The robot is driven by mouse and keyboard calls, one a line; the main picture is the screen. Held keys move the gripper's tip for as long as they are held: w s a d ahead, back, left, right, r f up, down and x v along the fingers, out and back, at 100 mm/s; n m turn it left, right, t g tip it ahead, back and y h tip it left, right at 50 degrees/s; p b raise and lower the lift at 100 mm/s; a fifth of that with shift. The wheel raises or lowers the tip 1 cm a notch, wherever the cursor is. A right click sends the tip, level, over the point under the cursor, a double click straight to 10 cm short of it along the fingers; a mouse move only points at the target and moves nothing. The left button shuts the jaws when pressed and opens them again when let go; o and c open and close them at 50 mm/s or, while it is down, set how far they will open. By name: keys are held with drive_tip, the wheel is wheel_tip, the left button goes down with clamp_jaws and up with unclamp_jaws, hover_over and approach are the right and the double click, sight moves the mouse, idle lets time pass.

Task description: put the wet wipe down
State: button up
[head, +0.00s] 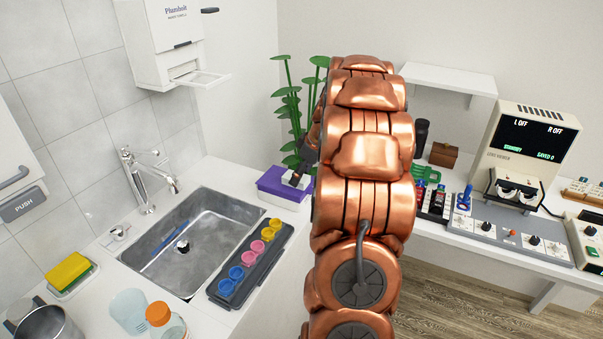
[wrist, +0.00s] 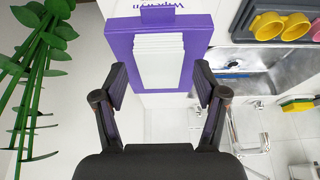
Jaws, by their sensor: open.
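My gripper (wrist: 160,78) is open in the wrist view, with its two dark fingers spread apart. Between and beyond the fingertips is a white pleated stack of wet wipes (wrist: 160,62) in the top of a purple box (wrist: 117,42). I cannot tell whether any finger touches the stack. No separate loose wipe shows in either view. In the head view, the purple and white box (head: 270,183) stands on the counter right of the sink, and my copper arm hides part of that area. My dark gripper shows only partly there, at the box.
The metal sink (head: 215,213) holds a blue item. A dark tray (head: 225,297) with coloured cups lies along its right edge. A green plant (head: 290,100) stands behind the box. A desk (head: 548,267) with devices is at the right.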

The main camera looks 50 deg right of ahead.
drive_tip(key=shift+r+p, duration=0.75)
drive_tip(key=shift+p, duration=0.15)
drive_tip(key=shift+s+d+r+b, duration=0.1)
drive_tip(key=shift+d+r+b, duration=0.05)
drive_tip(key=shift+r+b, duration=0.25)
drive_tip(key=b+v, duration=0.2)
drive_tip(key=v, duration=0.9)
drive_tip(key=shift+a, duration=0.25)
drive_tip(key=s+a+f+m+g, duration=0.1)
drive_tip(key=s+a+f+g, duration=0.1)
drive_tip(key=a, duration=1.2)
drive_tip(key=s+a+f+g, duration=0.1)
drive_tip(key=s+a+g, duration=0.15)
drive_tip(key=a, duration=1.15)
drive_tip(key=s+a+f+m+g, duration=0.1)
drive_tip(key=s+a+f, duration=0.3)
drive_tip(key=s, duration=0.6)
drive_tip(key=s+a+f+m+h, duration=0.1)
drive_tip(key=s+a+f, duration=0.3)
drive_tip(key=s+a, duration=0.3)
drive_tip(key=s, duration=0.2)
drive_tip(key=shift+s+g, duration=0.35)
drive_tip(key=shift+s, duration=0.05)
